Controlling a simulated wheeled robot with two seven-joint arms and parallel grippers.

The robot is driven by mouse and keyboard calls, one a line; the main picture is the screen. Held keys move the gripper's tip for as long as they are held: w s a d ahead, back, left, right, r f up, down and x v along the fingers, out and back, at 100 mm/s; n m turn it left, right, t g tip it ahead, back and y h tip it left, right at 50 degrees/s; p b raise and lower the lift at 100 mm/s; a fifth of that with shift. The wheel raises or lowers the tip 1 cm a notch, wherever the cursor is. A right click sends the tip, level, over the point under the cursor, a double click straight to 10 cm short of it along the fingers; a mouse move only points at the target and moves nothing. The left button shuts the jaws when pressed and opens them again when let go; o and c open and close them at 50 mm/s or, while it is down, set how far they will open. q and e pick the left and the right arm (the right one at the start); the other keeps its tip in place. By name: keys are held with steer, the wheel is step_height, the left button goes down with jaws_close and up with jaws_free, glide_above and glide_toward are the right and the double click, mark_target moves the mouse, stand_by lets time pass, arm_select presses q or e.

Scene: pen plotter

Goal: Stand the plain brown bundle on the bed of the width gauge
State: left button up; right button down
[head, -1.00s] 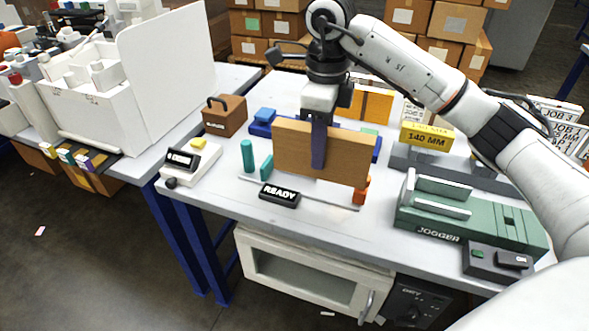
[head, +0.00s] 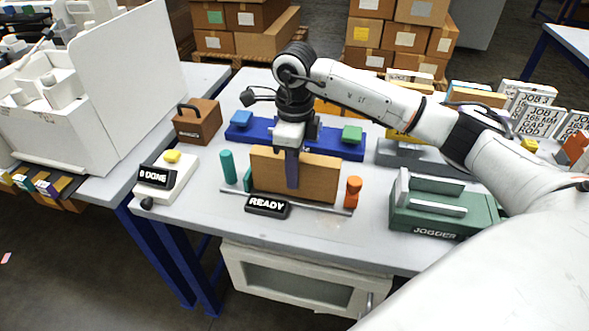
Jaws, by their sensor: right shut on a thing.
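A plain brown bundle (head: 318,180) stands upright, its broad face towards me. My right gripper (head: 291,172) is shut on it from above, one dark finger down its front face. What looks like the width gauge has teal posts (head: 227,167) at left, an orange post (head: 352,192) at right, a thin front rail and a black READY sign (head: 267,206). The bundle is between the teal and orange posts, behind the rail. Its lower edge is close to the bed, but I cannot tell whether it touches. My left gripper is not in view.
A blue bar with blue and green blocks (head: 240,119) lies behind the bundle. A brown handled box (head: 197,122) and a white DONE unit (head: 165,175) stand at left. The green jogger (head: 440,212) stands at right.

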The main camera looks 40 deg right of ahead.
steer(key=shift+f, duration=0.25)
steer(key=c, duration=1.4)
jaws_free()
steer(key=shift+c, duration=0.2)
step_height(320, 180, up, 12)
steer(key=shift+r, duration=0.15)
